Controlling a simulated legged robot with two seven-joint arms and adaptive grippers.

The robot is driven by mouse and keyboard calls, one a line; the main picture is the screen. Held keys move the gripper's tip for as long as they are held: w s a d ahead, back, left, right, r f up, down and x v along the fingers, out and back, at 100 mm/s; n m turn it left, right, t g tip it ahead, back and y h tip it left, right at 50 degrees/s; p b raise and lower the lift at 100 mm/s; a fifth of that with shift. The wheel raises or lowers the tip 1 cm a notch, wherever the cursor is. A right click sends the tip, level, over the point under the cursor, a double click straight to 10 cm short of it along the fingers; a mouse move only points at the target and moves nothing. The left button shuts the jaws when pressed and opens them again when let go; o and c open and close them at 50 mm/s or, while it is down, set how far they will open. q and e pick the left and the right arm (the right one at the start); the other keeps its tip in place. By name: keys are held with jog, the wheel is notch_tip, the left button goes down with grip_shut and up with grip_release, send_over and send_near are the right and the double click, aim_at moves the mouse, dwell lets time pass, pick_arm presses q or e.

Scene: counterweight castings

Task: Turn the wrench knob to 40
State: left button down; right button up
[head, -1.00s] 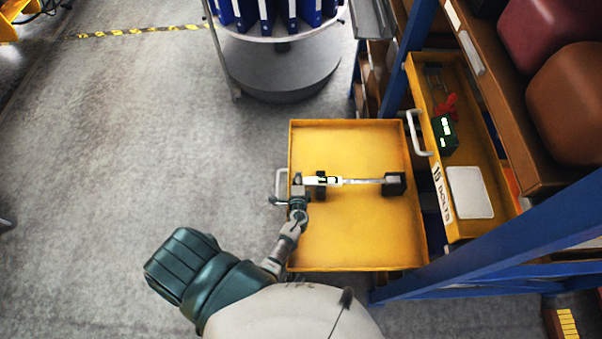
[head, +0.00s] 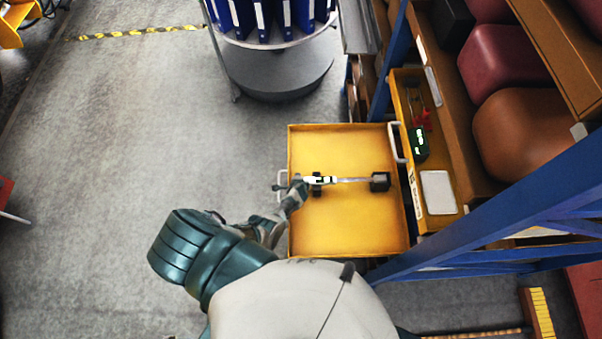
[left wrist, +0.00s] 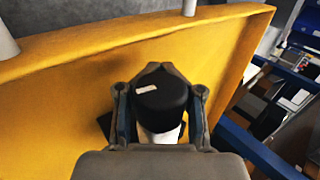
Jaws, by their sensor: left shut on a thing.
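The torque wrench (head: 350,180) lies across an open yellow drawer (head: 345,228), its shaft running to a dark block (head: 380,181) on the right and resting on a dark support near its left end. My left gripper (head: 299,188) is at the wrench's left end. In the left wrist view the black knob (left wrist: 160,95), with a small pale mark on top, sits between the two fingers of my left gripper (left wrist: 160,100), which is shut on it. The scale reading is too small to tell. My right gripper is not in view.
A second yellow drawer (head: 399,95) to the right holds a green device (head: 420,145), a red item and a pale pad (head: 438,192). Blue rack beams (head: 500,215) cross the lower right. A round stand with blue binders (head: 280,70) stands behind.

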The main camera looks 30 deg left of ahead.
pick_arm(q)
jog(key=shift+s+f+g+h, duration=0.1)
jog(key=shift+f+g+h, duration=0.1)
jog(key=shift+g+h, duration=0.5)
jog(key=shift+g, duration=0.3)
jog(key=c, duration=1.1)
grip_release()
jog(key=shift+o, duration=0.2)
jog(key=shift+s+d+r, duration=0.1)
jog(key=v, duration=1.2)
